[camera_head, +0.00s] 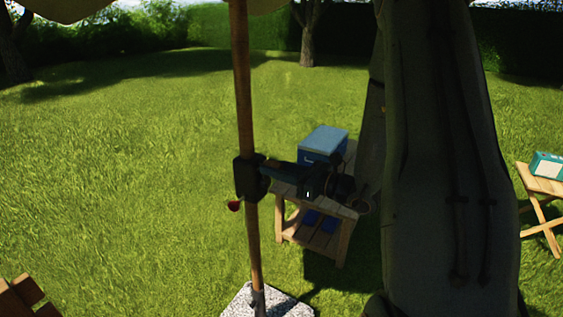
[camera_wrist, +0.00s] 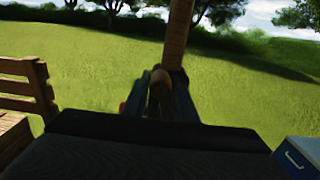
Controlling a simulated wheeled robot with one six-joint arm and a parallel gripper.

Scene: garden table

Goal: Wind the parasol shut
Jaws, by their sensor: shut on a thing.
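The parasol's wooden pole (camera_head: 242,80) stands nearly upright, left of centre in the head view. A strip of the pale canopy (camera_head: 262,6) shows at the top edge; the rest is out of view. A black crank housing (camera_head: 247,180) sits on the pole, with a red knob (camera_head: 234,206) low on its left. My gripper (camera_head: 268,168) reaches in from the right, at the housing. In the wrist view, its fingers (camera_wrist: 160,92) are shut on a rounded wooden piece (camera_wrist: 160,84) that looks like the crank handle. The pole (camera_wrist: 178,35) rises just behind it.
A wooden side table (camera_head: 342,240) bearing a blue cool box (camera_head: 324,142) stands behind my gripper. A stone base (camera_head: 238,300) holds the pole. A stool (camera_head: 540,180) with a teal box (camera_head: 547,165) is at right. A wooden bench (camera_wrist: 25,85) is left. Open lawn lies left.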

